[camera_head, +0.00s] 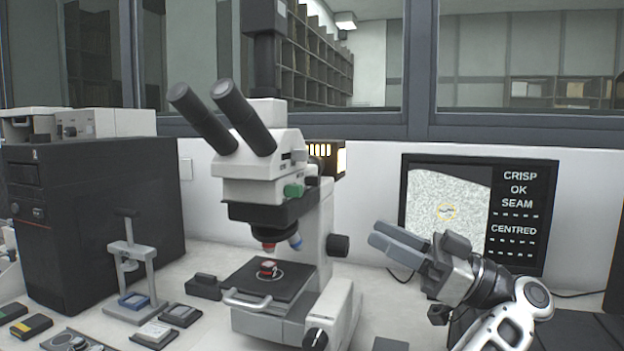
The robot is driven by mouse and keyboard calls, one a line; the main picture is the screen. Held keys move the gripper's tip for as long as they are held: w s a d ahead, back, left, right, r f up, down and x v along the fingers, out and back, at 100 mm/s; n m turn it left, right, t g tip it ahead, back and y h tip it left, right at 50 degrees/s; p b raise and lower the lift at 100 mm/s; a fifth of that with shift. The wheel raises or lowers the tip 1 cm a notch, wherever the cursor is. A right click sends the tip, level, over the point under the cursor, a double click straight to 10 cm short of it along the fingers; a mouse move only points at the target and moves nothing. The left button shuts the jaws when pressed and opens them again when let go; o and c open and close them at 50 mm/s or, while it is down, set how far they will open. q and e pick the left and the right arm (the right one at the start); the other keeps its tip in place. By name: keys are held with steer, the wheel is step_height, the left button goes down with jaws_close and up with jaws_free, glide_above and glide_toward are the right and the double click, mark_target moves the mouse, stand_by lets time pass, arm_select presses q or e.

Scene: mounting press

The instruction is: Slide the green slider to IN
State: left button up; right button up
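The green slider (293,190) shows as a small green knob on the right side of the microscope (262,165), just below the eyepiece head. No IN mark is readable, and I cannot tell how far the slider is pushed in.
A monitor (505,255) reading CRISP OK SEAM and CENTRED stands behind my gripper. A black focus knob (338,245) sticks out between stage and gripper. A small press (130,262) and dark cabinet (110,200) stand left.

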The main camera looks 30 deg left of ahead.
mark_target(301, 193)
arm_select(q)
steer(key=p+x, duration=0.1)
steer(key=x, duration=1)
steer(key=shift+a+r, duration=0.2)
steer(key=shift+a, duration=0.15)
steer(key=shift+s+a+r+p, duration=0.1)
steer(key=shift+a+p, duration=0.1)
steer(key=shift+a, duration=0.15)
steer(key=shift+s+a+r+p, duration=0.1)
steer(key=shift+a+p, duration=0.05)
steer(key=shift+a, duration=0.2)
arm_select(e)
steer(key=shift+s+d+r, duration=0.15)
steer(key=shift+d+r, duration=0.15)
steer(key=shift+r, duration=0.05)
arm_select(q)
steer(key=shift+c, duration=0.4)
